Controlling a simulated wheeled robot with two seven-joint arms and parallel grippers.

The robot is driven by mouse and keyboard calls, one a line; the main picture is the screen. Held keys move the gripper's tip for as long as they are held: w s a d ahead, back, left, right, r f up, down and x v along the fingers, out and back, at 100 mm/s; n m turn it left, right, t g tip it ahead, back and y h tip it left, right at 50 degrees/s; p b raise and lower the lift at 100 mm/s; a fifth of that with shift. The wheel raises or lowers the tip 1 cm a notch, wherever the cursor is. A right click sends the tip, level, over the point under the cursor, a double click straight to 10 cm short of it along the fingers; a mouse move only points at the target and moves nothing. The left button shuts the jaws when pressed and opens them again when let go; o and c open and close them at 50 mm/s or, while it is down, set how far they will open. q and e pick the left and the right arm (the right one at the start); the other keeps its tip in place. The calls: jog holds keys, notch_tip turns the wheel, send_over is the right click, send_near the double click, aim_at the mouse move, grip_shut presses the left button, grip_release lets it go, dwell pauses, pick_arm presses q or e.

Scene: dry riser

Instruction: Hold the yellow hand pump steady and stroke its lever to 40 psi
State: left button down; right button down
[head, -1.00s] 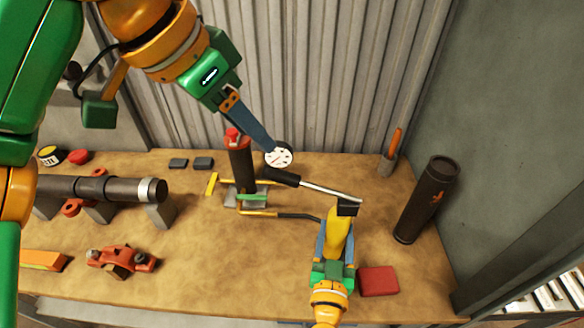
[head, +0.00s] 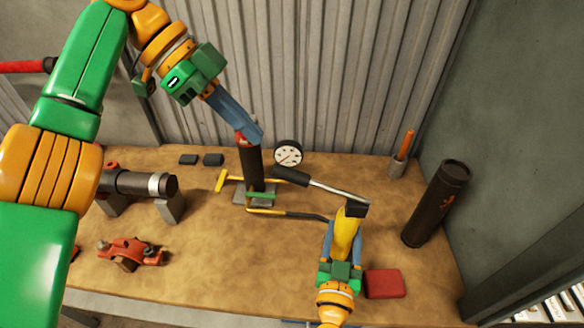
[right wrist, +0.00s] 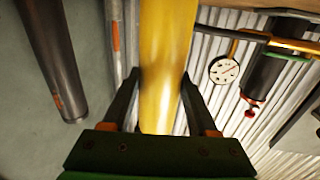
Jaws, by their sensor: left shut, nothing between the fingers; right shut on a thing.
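The yellow hand pump (head: 344,234) stands near the bench's front right with a black head (head: 355,209) on top. Its silver lever (head: 335,189) reaches left and back to a black grip (head: 290,176). My right gripper (head: 341,252) is shut around the yellow body. The right wrist view shows the body (right wrist: 166,60) between both fingers (right wrist: 160,105). My left gripper (head: 255,136) is shut and empty, overlapping the red top of a dark upright cylinder; I cannot tell whether they touch. It is apart from the lever. The white-faced gauge (head: 288,153) is uncovered, its reading too small to tell.
The dark upright cylinder (head: 251,168) stands left of the lever grip, with yellow bars at its base. A red block (head: 384,284) lies right of the pump. A dark tube (head: 437,203) stands at the right. A red clamp (head: 133,252) and pipe (head: 130,183) are at the left.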

pick_arm(q)
jog(key=shift+x, duration=3.5)
jog(key=shift+f, duration=2.25)
jog(key=shift+a+r, duration=0.55)
jog(key=shift+a, duration=1)
send_near(277, 176)
jog(key=shift+w+a+f, duration=0.3)
jog(key=shift+a+f, duration=0.05)
jog(key=shift+f, duration=0.2)
jog(key=shift+w+a+f, duration=0.3)
jog(key=shift+a+f, duration=0.1)
jog(key=shift+f, duration=0.15)
